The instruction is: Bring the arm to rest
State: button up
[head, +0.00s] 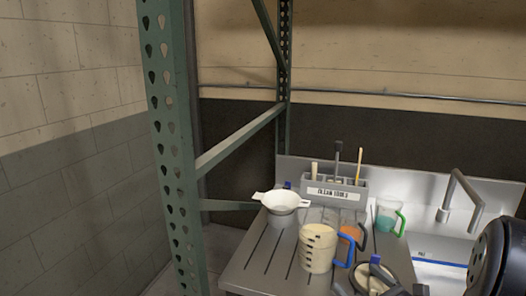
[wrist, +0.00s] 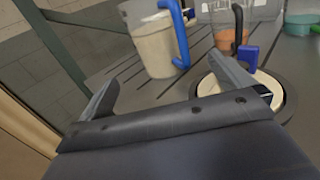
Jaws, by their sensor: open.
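My gripper (wrist: 163,72) shows in the wrist view with its two grey fingers spread wide and nothing between them. It is above the grey ribbed work surface (wrist: 110,78). A jug with cream contents (wrist: 155,45) and a blue handle stands just beyond the fingertips. A round dark-rimmed container with a cream inside (wrist: 268,82) and a blue tab is close by the right finger, which partly covers it; I cannot tell whether they touch. In the head view a dark part of my arm is at the lower right edge.
In the head view, the cream jug (head: 317,252), an orange-filled jug (head: 347,243), a green-handled jug (head: 386,217) and a white strainer (head: 281,202) crowd the bench. A tool holder (head: 334,190) and tap (head: 462,190) stand behind. A green rack post (head: 172,130) rises left.

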aim_at(330, 255)
jog(key=p+x, duration=0.1)
jog(key=x, duration=1.1)
jog(key=shift+r, duration=0.4)
notch_tip(330, 255, up, 9)
jog(key=shift+r+p, duration=0.15)
jog(key=shift+p, duration=0.3)
